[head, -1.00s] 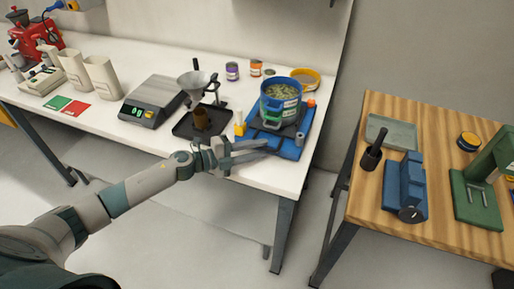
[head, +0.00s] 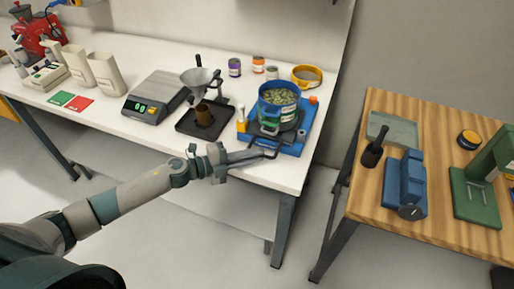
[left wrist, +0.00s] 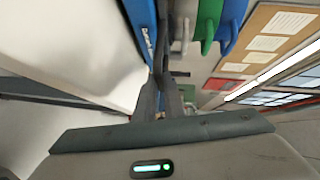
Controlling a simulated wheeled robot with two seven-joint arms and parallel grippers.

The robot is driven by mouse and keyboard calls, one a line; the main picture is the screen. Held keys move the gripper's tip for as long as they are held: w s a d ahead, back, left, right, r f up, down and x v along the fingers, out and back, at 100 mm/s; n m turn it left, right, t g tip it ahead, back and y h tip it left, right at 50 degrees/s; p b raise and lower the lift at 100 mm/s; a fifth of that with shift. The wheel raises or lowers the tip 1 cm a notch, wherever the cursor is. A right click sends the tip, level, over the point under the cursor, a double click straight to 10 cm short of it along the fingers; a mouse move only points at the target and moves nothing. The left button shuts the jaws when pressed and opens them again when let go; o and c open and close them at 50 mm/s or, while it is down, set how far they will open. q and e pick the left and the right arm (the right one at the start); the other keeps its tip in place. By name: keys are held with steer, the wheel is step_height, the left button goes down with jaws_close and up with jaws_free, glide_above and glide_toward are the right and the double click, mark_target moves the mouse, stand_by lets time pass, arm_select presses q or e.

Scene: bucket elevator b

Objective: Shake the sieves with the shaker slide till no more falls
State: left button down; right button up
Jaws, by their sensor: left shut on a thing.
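The sieve stack (head: 279,98), with a blue upper sieve holding green pieces and a green part below, stands upright on the blue shaker base (head: 292,148) at the table's right end. A dark slide handle (head: 262,146) sticks out at the front of the base. My left gripper (head: 270,154) reaches in from the left and is shut on this handle, in front of the stack. In the left wrist view, the fingers (left wrist: 171,95) are close together, with the blue base (left wrist: 140,25) beside them. The grip point itself is small and partly hidden.
A dark tray (head: 188,128) with a funnel stand and brown cup is left of the shaker. A scale (head: 152,98) is farther left. Small jars and a yellow ring (head: 306,76) stand behind. A wooden table (head: 360,205) lies right, across a gap.

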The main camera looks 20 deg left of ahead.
arm_select(q)
steer(key=c, duration=1.8)
jaws_free()
steer(key=shift+c, duration=0.2)
steer(key=shift+a, duration=0.1)
steer(key=shift+s+a+b, duration=0.35)
steer(key=shift+s+a, duration=0.05)
steer(key=b+v, duration=0.5)
steer(key=v, duration=1.1)
steer(key=shift+r+b, duration=0.15)
steer(key=shift+b, duration=0.25)
steer(key=shift+s, duration=0.1)
